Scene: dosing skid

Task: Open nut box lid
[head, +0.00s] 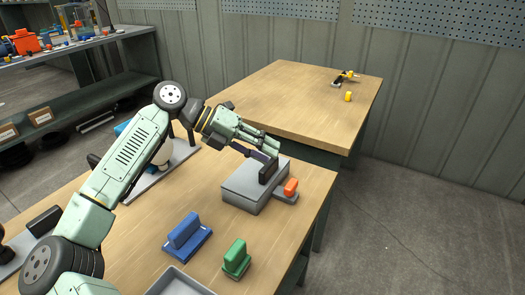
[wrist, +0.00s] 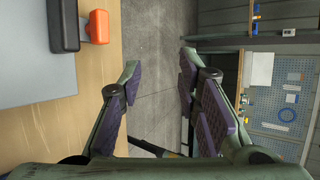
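The nut box appears as a grey box (head: 243,187) near the right edge of the front table, with its grey lid (wrist: 30,60) lying flat and closed. A black handle (head: 267,171) stands up on the lid; it also shows in the wrist view (wrist: 63,25). A small orange block (head: 290,187) sits beside the box on a grey ledge. My gripper (head: 270,147) is above and behind the box in the head view. In the wrist view its fingers (wrist: 160,62) are spread with nothing between them, and the handle lies well to their left.
A blue block (head: 186,235), a green block (head: 236,258) and a grey tray (head: 178,284) are in front of the box. A second wooden table (head: 300,100) stands behind, with a tool (head: 342,78) on it. A shelf (head: 70,50) is at left.

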